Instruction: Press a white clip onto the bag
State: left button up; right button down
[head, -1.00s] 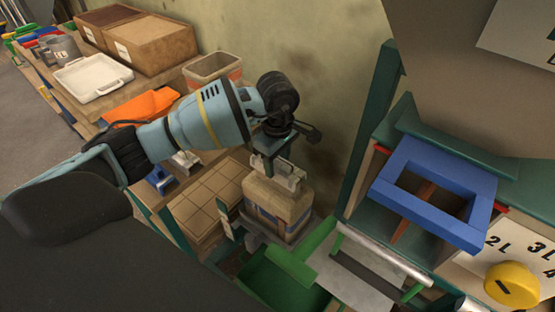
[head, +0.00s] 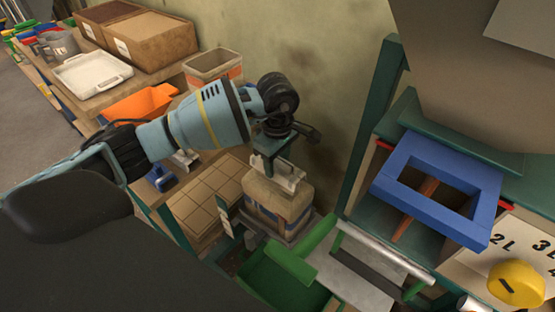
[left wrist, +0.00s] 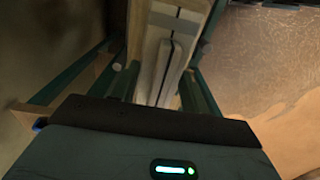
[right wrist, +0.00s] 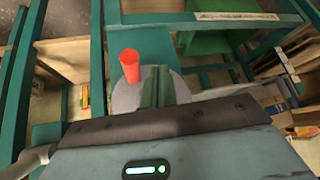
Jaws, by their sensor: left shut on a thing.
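The brown paper bag (head: 275,200) with a blue band stands upright on a small platform below my left gripper in the head view. My left gripper (head: 277,168) points down over the bag's top and is shut on a white clip (head: 291,180). The clip lies along the bag's upper edge; I cannot tell whether it is fully seated. In the left wrist view the pale clip (left wrist: 168,75) with a dark slit runs between the fingers. My right gripper (right wrist: 156,88) shows only in the right wrist view, its fingers together and empty, above a round grey disc.
An orange scoop (head: 140,104), a white tray (head: 92,78) and brown boxes (head: 150,42) lie on the left bench. A green chute (head: 285,275) is in front of the bag. A blue frame (head: 437,190) and yellow knob (head: 515,284) are at right.

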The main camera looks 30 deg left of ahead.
pick_arm(q)
jog(key=o, duration=1)
jog(key=shift+o, duration=0.2)
jog(key=shift+r, duration=3.9)
jog(key=shift+s+f, duration=0.1)
